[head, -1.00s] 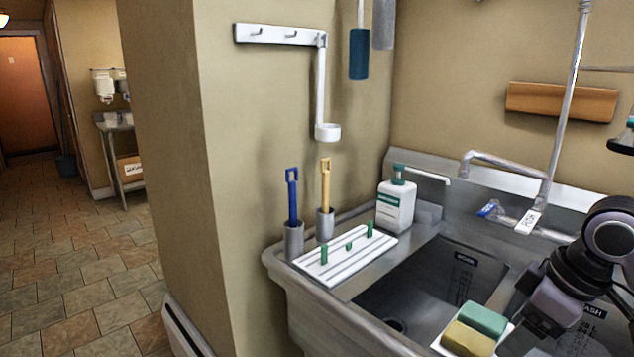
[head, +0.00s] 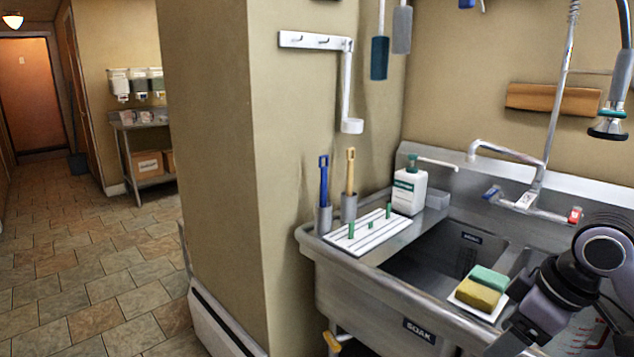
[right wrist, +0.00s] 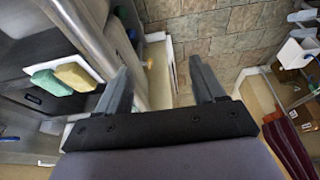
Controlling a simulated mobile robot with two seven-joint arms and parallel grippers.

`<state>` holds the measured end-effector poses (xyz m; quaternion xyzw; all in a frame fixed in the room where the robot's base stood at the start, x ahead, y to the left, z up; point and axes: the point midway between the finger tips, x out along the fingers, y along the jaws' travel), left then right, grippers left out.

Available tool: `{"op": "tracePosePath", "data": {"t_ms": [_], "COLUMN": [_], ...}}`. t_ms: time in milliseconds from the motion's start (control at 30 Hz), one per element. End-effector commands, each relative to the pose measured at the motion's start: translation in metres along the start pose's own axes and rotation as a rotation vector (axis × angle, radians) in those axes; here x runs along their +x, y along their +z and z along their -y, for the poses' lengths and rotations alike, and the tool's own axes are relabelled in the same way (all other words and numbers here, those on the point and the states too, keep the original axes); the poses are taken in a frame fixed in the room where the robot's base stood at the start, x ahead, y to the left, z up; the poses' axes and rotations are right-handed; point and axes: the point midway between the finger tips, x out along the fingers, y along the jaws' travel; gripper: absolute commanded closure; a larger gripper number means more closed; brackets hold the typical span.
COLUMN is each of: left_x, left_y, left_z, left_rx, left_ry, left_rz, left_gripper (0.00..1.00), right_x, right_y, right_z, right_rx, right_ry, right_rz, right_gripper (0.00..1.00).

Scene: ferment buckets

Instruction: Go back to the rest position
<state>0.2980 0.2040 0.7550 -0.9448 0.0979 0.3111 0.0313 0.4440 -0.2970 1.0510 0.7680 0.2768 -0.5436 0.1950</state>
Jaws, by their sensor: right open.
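My right gripper (right wrist: 161,85) is open, and nothing shows between its two fingers in the right wrist view. It points down past the front edge of the sink, with the tiled floor beyond. In the head view my right arm comes in at the lower right, in front of the steel sink (head: 345,270). A green sponge (head: 489,277) and a yellow sponge (head: 477,296) lie side by side on a white tray at the sink's front; both also show in the right wrist view. My left gripper is not in view.
A soap bottle (head: 409,190), a white ribbed rack (head: 370,235) and two holders with a blue brush (head: 323,182) and a yellow brush (head: 349,172) stand along the sink's left deck. A wall corner (head: 210,150) stands left of the sink. The tiled floor (head: 95,250) further left is clear.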

Motion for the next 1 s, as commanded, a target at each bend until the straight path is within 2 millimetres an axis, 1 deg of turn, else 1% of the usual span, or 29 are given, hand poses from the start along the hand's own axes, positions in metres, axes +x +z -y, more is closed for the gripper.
{"op": "tracePosePath", "data": {"t_ms": [33,133,267,300,400,467,500,600,700,833,900,1000], "left_x": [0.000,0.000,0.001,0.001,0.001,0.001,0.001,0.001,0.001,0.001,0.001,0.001], "left_y": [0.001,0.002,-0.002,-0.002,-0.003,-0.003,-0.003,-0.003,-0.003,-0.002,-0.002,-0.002], "left_z": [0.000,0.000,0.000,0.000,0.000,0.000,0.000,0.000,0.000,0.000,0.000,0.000], "left_rx": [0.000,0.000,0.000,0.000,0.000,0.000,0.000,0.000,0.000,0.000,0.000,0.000], "left_ry": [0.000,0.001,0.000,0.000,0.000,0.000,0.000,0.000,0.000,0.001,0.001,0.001], "left_rz": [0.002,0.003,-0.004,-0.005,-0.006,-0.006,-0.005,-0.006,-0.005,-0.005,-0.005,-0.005], "left_gripper": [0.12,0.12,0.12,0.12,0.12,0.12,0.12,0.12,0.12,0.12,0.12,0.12], "right_x": [0.022,0.054,0.098,0.113,0.147,0.165,0.177,0.203,0.225,0.246,0.254,0.260], "right_y": [-0.002,-0.007,-0.010,-0.009,-0.005,0.000,0.005,0.018,0.037,0.066,0.084,0.108], "right_z": [0.006,0.013,0.025,0.029,0.042,0.049,0.054,0.069,0.084,0.106,0.119,0.136], "right_rx": [0.014,0.047,0.099,0.118,0.167,0.198,0.218,0.266,0.311,0.360,0.379,0.395], "right_ry": [-0.017,-0.021,-0.022,-0.020,-0.010,0.002,0.011,0.039,0.076,0.133,0.167,0.216], "right_rz": [-0.022,-0.085,-0.171,-0.201,-0.271,-0.312,-0.337,-0.397,-0.448,-0.503,-0.526,-0.551], "right_gripper": [0.31,0.31,0.31,0.31,0.31,0.31,0.31,0.31,0.31,0.31,0.31,0.31]}}
